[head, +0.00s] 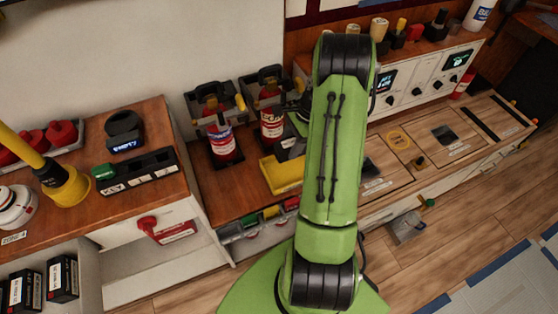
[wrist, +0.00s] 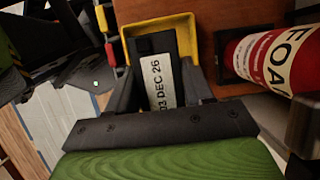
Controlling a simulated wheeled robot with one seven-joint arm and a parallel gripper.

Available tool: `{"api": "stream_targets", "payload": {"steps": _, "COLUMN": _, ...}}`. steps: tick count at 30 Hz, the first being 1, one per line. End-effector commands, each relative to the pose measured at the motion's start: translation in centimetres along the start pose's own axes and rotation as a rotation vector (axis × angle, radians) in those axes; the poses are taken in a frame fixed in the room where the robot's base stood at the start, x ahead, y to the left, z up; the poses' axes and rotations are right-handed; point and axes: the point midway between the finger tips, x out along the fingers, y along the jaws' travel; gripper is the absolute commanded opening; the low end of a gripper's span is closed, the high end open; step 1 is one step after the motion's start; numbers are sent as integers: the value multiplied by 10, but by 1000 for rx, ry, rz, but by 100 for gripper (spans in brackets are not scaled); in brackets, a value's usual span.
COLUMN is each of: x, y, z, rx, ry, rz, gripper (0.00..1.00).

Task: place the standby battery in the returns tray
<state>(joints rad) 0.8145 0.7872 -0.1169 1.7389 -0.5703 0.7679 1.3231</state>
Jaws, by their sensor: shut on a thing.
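A black block with a white label reading "03 DEC 26", which I take for the standby battery (wrist: 150,62), sits between the fingers of my gripper (wrist: 160,85) in the wrist view. My gripper is shut on it. A yellow tray, seemingly the returns tray (wrist: 158,27), lies just beyond and around the battery's far end. In the head view the yellow tray (head: 283,176) is on the wooden counter, and my gripper (head: 290,146) is at its back edge, partly hidden by my arm. I cannot tell whether the battery touches the tray floor.
Two red extinguishers (head: 222,142) (head: 271,124) stand in black holders behind the tray; one labelled FOAM (wrist: 270,58) is close on the right in the wrist view. Coloured handles (head: 270,213) line the counter's front. A left cabinet (head: 150,220) and a panelled bench (head: 455,140) flank it.

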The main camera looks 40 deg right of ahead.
Motion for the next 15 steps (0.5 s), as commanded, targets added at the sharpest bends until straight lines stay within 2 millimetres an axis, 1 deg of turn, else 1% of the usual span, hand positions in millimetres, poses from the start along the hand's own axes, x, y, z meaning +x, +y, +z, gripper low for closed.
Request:
{"api": "stream_targets", "payload": {"steps": 2, "x": 4, "y": 0, "z": -2, "rx": 0, "ry": 0, "rz": 0, "gripper": 0}}
{"api": "stream_targets", "payload": {"steps": 4, "x": 15, "y": 0, "z": -6, "rx": 0, "ry": -1, "rz": 1, "gripper": 0}}
{"api": "stream_targets", "payload": {"steps": 9, "x": 52, "y": 1, "z": -21, "rx": 1, "ry": -1, "rz": 3, "gripper": 0}}
{"api": "stream_targets", "payload": {"steps": 14, "x": 74, "y": 0, "z": -30, "rx": -1, "ry": 0, "rz": 1, "gripper": 0}}
{"api": "stream_targets", "payload": {"steps": 15, "x": 81, "y": 0, "z": -33, "rx": 0, "ry": 0, "rz": 1, "gripper": 0}}
